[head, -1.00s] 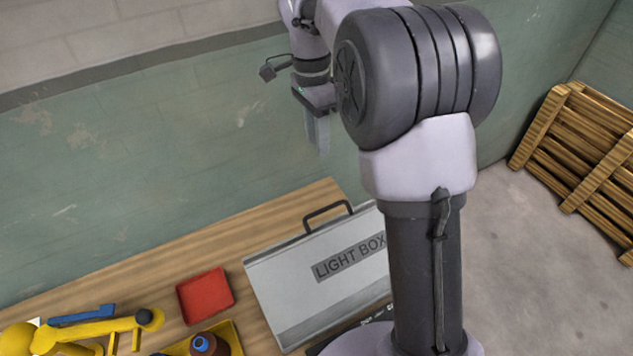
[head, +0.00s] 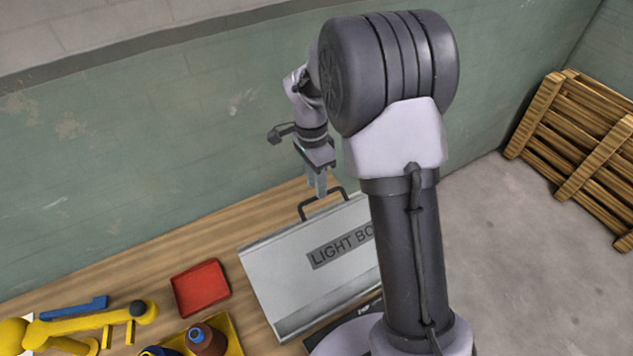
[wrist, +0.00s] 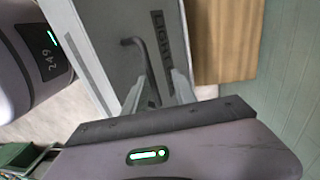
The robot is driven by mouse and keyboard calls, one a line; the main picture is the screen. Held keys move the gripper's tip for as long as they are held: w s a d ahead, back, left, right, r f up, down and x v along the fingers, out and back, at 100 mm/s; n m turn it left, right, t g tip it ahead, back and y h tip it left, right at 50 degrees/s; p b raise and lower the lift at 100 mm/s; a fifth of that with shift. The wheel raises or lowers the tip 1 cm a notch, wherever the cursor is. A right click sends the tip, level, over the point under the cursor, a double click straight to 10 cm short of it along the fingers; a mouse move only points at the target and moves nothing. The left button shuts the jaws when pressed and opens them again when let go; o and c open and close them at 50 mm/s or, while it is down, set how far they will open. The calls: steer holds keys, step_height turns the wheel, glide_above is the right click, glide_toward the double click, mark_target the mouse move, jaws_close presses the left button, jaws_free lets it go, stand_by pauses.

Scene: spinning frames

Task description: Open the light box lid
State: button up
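The light box (head: 300,285) lies on the wooden bench, its pale grey lid down, with a dark "LIGHT BOX" label. Its right part is hidden behind my arm. A dark handle (head: 304,210) stands on the lid's far edge. My gripper (head: 317,192) points down just above the handle, and a small gap between them cannot be judged exactly. In the wrist view my gripper's two fingers (wrist: 158,84) are apart and empty, with the handle (wrist: 140,55) showing beyond and between them. The lid (wrist: 110,30) also shows there.
On the bench (head: 150,270) left of the box are a red tray (head: 200,288), a yellow tray (head: 232,340) holding a brown bottle, a yellow arm-like object (head: 90,325) and a blue piece (head: 75,308). A green wall stands behind. Wooden pallets (head: 580,150) lean at the right.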

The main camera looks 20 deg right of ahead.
steer(key=shift+s+r, duration=0.1)
steer(key=shift+s, duration=0.1)
jaws_close()
steer(key=shift+s, duration=0.25)
stand_by(1.0)
